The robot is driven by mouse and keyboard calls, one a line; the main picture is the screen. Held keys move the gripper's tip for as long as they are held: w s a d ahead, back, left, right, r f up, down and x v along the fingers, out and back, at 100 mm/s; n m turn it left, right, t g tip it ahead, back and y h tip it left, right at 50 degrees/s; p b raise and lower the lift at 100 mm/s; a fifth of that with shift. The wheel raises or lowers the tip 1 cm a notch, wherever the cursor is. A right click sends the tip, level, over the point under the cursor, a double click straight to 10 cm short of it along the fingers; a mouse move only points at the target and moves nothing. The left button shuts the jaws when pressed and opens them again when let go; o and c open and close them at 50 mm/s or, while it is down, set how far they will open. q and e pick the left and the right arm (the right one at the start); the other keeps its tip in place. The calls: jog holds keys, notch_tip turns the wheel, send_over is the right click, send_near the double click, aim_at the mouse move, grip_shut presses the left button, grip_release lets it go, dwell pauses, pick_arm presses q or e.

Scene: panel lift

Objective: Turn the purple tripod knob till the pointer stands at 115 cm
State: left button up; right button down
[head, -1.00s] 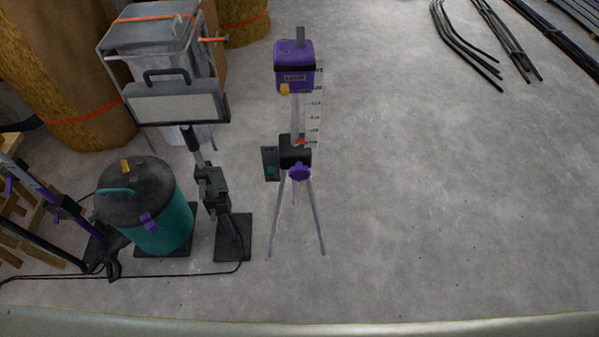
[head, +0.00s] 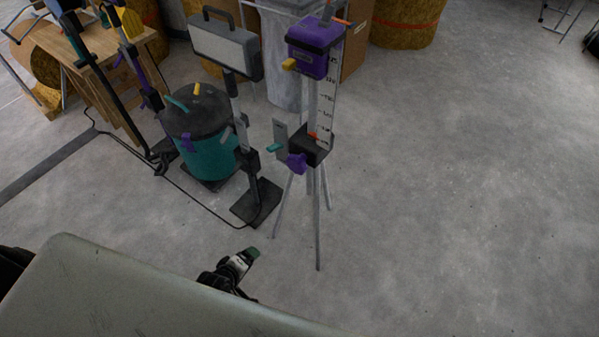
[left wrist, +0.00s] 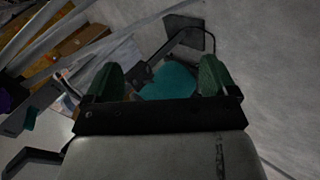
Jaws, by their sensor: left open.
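The purple tripod knob (head: 297,163) sits on the black block of the tripod, below the scale (head: 327,105), in the head view. The red pointer (head: 313,135) stands near the scale's lower end; the numbers are too small to read. A purple laser box (head: 313,50) tops the tripod. My left gripper (head: 252,254) is low in front of the tripod, apart from the knob. In the left wrist view its two green fingers (left wrist: 160,80) are spread with nothing gripped; I cannot make out the knob there. My right gripper is not in view.
Left of the tripod stand a lamp (head: 225,47) on a black-based stand and a teal drum-shaped vacuum (head: 208,155). A cable runs along the floor beside them. A wooden trestle (head: 90,60) is at the far left. The concrete floor (head: 450,190) to the right is clear.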

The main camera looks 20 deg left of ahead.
pick_arm(q)
jog(key=w+d+r+n+t+h+b, duration=0.2)
jog(key=w+r+n+t+b, duration=0.3)
jog(key=w+r+n, duration=0.55)
jog(key=n+t+h+b, duration=0.3)
jog(key=n, duration=0.6)
send_near(294, 166)
jog(key=x, duration=0.9)
jog(key=shift+w+d+r, duration=0.1)
jog(key=shift+w+d, duration=0.05)
jog(key=shift+x, duration=0.85)
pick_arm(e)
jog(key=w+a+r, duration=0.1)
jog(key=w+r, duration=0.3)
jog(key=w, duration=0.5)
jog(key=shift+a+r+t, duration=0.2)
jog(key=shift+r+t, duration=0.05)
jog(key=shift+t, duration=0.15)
pick_arm(q)
jog(key=shift+c, duration=0.2)
jog(key=c, duration=0.8)
jog(key=shift+c, duration=0.2)
jog(key=shift+m, duration=0.35)
